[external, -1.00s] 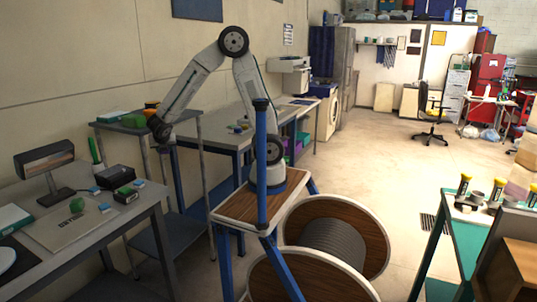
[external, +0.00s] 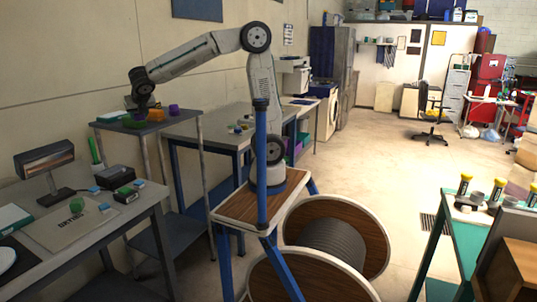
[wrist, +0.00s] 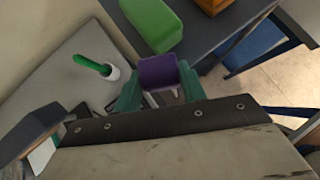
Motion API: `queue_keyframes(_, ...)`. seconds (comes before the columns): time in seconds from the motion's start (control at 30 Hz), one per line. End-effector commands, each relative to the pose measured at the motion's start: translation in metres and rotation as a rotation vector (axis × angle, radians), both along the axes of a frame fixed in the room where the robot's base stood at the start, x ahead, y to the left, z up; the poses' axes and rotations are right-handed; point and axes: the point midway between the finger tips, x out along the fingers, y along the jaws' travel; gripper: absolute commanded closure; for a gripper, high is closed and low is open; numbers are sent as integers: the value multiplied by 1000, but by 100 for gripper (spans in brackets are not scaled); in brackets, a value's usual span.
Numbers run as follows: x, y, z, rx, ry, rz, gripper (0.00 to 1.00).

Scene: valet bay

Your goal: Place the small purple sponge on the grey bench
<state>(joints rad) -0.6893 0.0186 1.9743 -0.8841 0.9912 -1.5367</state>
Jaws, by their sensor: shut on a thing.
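My gripper (external: 142,106) is over the small grey stand (external: 110,125) at the left wall in the external view. In the wrist view its green fingers (wrist: 158,86) are shut on the small purple sponge (wrist: 158,72), which sits between them. I cannot clearly pick out the held sponge in the external view. Two grey-topped benches show: a long one (external: 205,131) behind my arm and a nearer one (external: 150,207) at the left. The frames do not tell which is the named bench.
A green block (external: 133,123), an orange thing (external: 156,115) and another purple thing (external: 174,110) are on the stand. The green block (wrist: 148,22) is close beyond my fingers in the wrist view.

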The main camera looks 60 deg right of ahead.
Motion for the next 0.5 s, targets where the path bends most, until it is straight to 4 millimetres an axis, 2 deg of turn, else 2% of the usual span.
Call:
queue_keyframes(0.1,19,27,20,3,-2,93,84)
queue_keyframes(0.17,25,46,20,-2,1,149,84)
queue_keyframes(0.37,24,111,-18,-4,5,286,84)
queue_keyframes(0.5,13,165,-49,-3,5,420,84)
